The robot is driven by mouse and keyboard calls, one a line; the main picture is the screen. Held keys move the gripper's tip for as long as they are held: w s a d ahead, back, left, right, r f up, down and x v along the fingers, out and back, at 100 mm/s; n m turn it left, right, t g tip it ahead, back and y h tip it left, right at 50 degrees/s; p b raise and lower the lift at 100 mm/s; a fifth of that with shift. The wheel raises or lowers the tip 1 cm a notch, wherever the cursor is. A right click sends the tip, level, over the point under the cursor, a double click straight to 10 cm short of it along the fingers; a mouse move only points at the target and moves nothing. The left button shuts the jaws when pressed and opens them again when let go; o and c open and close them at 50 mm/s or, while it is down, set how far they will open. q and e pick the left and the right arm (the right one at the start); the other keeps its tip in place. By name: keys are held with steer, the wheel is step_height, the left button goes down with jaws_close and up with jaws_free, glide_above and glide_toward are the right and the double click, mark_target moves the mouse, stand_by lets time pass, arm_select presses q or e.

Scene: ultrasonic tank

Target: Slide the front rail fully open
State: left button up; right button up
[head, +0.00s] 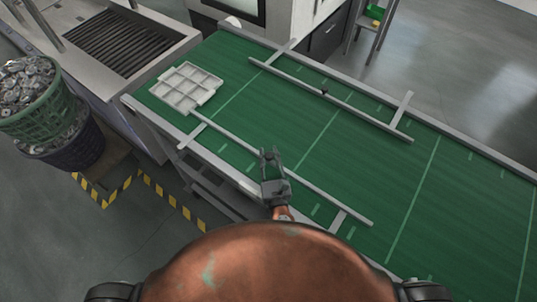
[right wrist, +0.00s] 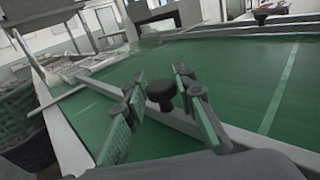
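The front rail (head: 325,193) is a long pale bar along the near side of the green belt, with cross arms at its ends. It also shows in the right wrist view (right wrist: 268,148). A dark round knob (right wrist: 160,92) stands on it. My right gripper (head: 270,154) is over the middle of this rail. In the right wrist view its two fingers (right wrist: 160,78) are apart, with the knob between them and gaps seeming to show on both sides. In the head view the gripper hides the knob. My left gripper is not in view.
A white compartment tray (head: 184,88) lies on the belt near the rail's left end. The back rail (head: 290,77) with its own dark knob (head: 324,92) runs along the far side. Green and dark baskets (head: 38,115) of metal parts stand at the left. The belt between the rails is clear.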

jaws_close()
steer(key=s+a, duration=0.1)
steer(key=s, duration=0.1)
steer(key=s+a, duration=0.3)
steer(key=s, duration=0.1)
steer(key=shift+s+a+f, duration=0.15)
steer(key=shift+a, duration=0.25)
steer(key=shift+o, duration=2)
jaws_free()
steer(key=shift+s, duration=0.1)
steer(key=shift+o, duration=0.7)
